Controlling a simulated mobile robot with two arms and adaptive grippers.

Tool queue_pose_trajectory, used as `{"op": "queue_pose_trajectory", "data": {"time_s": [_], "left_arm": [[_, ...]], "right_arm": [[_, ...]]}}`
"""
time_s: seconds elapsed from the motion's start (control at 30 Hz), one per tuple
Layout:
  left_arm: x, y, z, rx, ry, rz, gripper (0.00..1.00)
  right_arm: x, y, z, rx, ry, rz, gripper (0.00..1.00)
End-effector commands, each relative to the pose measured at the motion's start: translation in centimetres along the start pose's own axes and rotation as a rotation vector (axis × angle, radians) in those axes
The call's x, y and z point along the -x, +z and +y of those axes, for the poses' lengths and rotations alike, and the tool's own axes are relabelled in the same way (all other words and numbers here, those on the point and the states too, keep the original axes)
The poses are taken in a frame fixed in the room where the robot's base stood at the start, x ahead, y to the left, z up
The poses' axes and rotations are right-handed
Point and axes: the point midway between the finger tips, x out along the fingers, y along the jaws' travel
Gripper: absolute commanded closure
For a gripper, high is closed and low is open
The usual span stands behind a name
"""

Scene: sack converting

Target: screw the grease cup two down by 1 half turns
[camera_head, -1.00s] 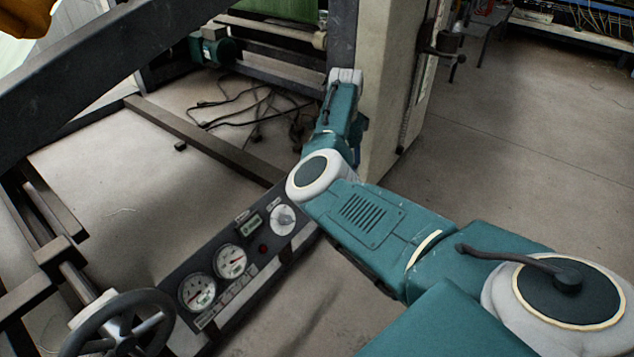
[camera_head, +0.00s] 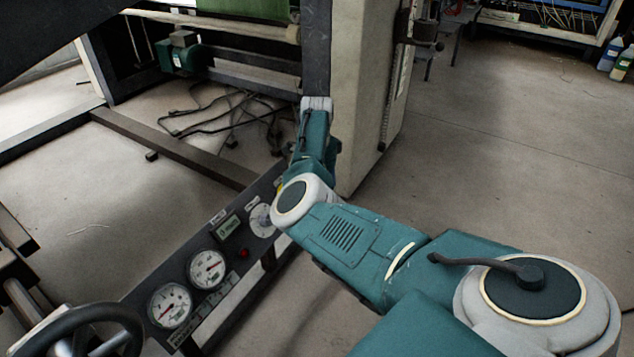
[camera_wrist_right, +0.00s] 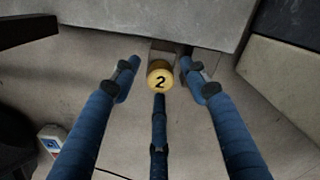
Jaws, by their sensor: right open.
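The grease cup two (camera_wrist_right: 160,78) has a round yellow cap with a black "2" and shows in the middle of the right wrist view, below a pale grey block. My right gripper (camera_wrist_right: 159,72) is open, with its blue fingers spread to the left, right and near side of the cap. No finger clearly presses on it. In the head view my right arm reaches from the lower right towards the grey post, and its gripper is hidden. My left gripper is in neither view.
A panel with dials (camera_head: 207,269) and a dark handwheel (camera_head: 92,330) stand at the lower left. A dark post (camera_head: 316,50) and a pale column (camera_head: 362,100) rise beyond my arm. Cables (camera_head: 225,112) lie on the floor. The floor at right is open.

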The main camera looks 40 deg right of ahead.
Motion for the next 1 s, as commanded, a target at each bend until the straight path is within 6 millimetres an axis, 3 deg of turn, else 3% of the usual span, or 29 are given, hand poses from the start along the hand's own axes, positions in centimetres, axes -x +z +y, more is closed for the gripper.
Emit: {"op": "queue_pose_trajectory", "data": {"time_s": [0.27,0.5,1.0], "left_arm": [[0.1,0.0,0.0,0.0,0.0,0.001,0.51],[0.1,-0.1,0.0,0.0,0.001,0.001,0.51],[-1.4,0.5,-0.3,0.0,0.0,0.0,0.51]], "right_arm": [[-0.1,0.0,0.0,0.0,0.0,0.0,0.55],[-0.1,0.0,0.0,0.0,0.0,0.0,0.99],[0.3,0.1,-0.1,-0.111,-0.002,-0.003,1.0]]}}
